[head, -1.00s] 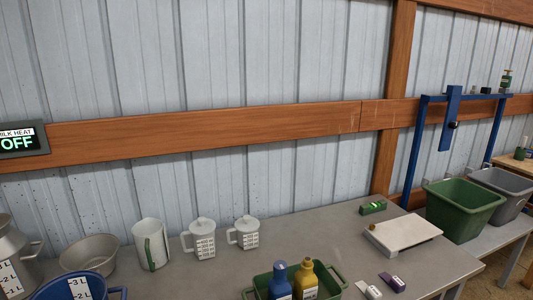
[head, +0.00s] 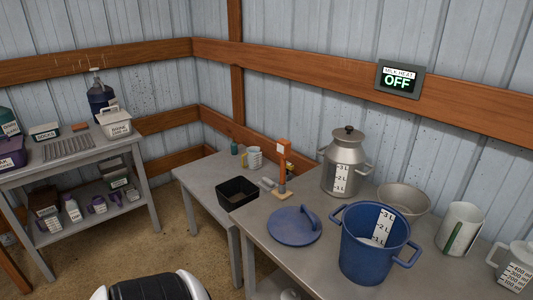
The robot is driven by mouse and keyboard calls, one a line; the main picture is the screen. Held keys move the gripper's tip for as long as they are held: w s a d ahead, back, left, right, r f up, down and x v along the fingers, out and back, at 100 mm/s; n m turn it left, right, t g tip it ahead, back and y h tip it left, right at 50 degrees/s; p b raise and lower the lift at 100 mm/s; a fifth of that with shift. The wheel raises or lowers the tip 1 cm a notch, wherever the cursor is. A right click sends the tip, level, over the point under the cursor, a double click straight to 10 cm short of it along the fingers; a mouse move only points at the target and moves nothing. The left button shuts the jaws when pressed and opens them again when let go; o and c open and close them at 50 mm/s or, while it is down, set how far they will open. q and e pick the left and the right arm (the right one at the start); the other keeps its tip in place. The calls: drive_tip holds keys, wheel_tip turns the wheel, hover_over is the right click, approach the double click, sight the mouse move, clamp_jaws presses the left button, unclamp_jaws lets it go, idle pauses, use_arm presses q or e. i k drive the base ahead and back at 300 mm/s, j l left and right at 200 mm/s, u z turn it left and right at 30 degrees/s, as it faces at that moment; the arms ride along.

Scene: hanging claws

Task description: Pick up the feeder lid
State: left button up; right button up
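A round blue lid (head: 293,226) with a raised handle lies flat on the grey table, near its front left edge. A blue bucket (head: 372,250) with side handles and a litre scale inside stands just right of the lid, open at the top. I see neither of my grippers in the head view, so their place relative to the lid does not show.
An orange-topped post (head: 283,165) stands behind the lid. A black bin (head: 238,192) sits on the lower left table.

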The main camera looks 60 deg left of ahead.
sight(291, 225)
drive_tip(key=u, duration=1.6)
